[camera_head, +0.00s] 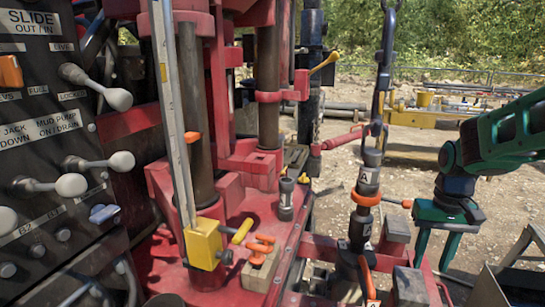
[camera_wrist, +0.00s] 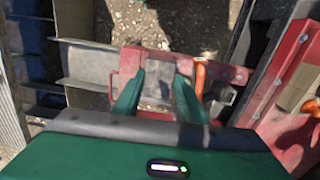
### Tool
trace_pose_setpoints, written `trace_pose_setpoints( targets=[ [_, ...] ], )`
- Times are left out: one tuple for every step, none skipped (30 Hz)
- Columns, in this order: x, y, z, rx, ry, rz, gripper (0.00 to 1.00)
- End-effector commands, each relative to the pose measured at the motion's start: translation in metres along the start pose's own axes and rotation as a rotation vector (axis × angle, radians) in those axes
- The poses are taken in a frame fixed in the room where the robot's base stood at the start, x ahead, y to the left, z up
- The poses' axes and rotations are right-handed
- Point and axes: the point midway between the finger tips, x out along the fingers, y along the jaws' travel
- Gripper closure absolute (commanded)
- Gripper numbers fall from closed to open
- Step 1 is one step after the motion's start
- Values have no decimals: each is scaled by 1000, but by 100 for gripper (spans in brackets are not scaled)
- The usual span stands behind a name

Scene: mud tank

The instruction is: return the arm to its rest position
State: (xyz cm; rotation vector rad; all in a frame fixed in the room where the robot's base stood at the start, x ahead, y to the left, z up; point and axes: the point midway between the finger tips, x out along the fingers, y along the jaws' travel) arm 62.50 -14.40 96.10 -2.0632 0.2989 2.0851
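My arm (camera_head: 505,135) is green and black and reaches in from the right edge in the head view. My gripper (camera_head: 430,262) points down at the right, with its two green fingers apart. In the wrist view the gripper (camera_wrist: 159,78) also shows open, with a gap between the fingers and nothing held. Below it are red frame parts, a grey metal piece and gravel. The arm's base end is outside the picture.
A control panel (camera_head: 50,130) with levers stands at the left, beside the red rig (camera_head: 240,170). A chain with a hanging tool (camera_head: 366,190) is left of my gripper. A grey metal bin (camera_head: 510,285) is at the lower right. Gravel ground lies behind.

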Motion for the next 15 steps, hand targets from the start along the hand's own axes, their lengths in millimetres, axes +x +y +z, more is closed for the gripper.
trace_pose_setpoints(
  targets=[
    [-7,11,17,25,7,13,62],
    [-10,18,28,42,8,20,62],
    [-13,26,41,63,9,26,62],
    [-15,33,52,80,10,31,62],
    [-17,39,62,97,11,33,62],
    [-19,46,77,117,11,35,62],
    [-20,51,88,133,11,35,62],
    [-21,56,98,148,12,34,62],
    [-21,62,112,170,12,31,62],
    [-20,66,122,184,10,28,62],
    [-20,69,132,197,10,24,62],
    [-19,73,144,214,9,19,62],
    [-18,75,152,224,9,15,62],
    [-17,77,159,233,7,9,62],
    [-16,79,168,244,5,4,62]
  ],
)
